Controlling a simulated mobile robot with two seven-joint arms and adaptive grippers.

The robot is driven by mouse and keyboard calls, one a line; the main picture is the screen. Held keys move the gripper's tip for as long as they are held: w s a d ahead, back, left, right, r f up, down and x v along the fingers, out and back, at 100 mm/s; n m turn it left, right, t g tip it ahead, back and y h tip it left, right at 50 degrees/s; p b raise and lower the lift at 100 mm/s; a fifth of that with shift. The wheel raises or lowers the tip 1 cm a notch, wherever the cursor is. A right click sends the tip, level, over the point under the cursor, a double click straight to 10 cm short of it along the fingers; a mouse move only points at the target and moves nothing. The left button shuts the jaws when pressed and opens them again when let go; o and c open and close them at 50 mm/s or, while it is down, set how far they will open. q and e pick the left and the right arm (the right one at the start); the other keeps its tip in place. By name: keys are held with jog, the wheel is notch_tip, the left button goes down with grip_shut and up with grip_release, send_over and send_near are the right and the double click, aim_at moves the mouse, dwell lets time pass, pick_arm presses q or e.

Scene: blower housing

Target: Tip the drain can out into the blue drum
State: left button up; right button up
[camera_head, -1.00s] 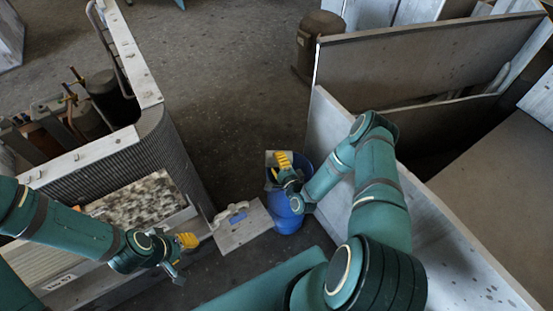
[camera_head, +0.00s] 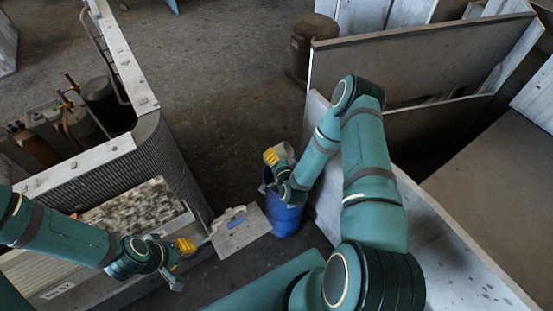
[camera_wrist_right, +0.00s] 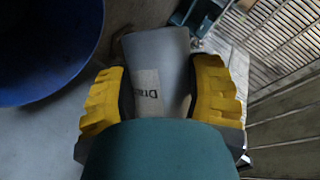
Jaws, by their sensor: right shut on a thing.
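My right gripper (camera_head: 279,160) is shut on a pale grey can at the blue drum. In the head view only a bit of the can (camera_head: 287,149) shows past the gripper. The blue drum (camera_head: 285,222) stands on the floor below that gripper. Its rim and dark inside also show in the right wrist view (camera_wrist_right: 50,92), left of the can. No liquid shows. My left gripper (camera_head: 182,258) is by the housing on the left; its jaw opening is unclear.
A flat board with a handle (camera_head: 240,232) lies left of the drum. The ribbed housing (camera_head: 165,150) with pipes and cylinders stands at left. A pale panel wall (camera_head: 320,160) stands close right of the drum. Dark floor (camera_head: 230,90) is open behind.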

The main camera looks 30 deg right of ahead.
aim_at(276, 149)
notch_tip(276, 149, up, 2)
jog(key=n+p, duration=0.1)
jog(key=n+g+h+p, duration=0.1)
jog(key=p, duration=0.1)
jog(key=shift+a+r+n+h+p, duration=0.1)
jog(key=shift+r+n+h+p, duration=0.2)
jog(key=shift+n, duration=0.1)
jog(key=shift+w+a+r+n+g+h+p, duration=0.15)
jog(key=shift+r+n+g+h+p, duration=0.15)
jog(key=shift+n+h, duration=0.45)
jog(key=shift+r+n+g+h, duration=0.15)
jog(key=shift+n+h, duration=0.25)
jog(key=shift+n, duration=0.25)
jog(key=shift+r+n+g+h, duration=0.15)
jog(key=shift+n+h, duration=0.2)
jog(key=shift+n, duration=0.25)
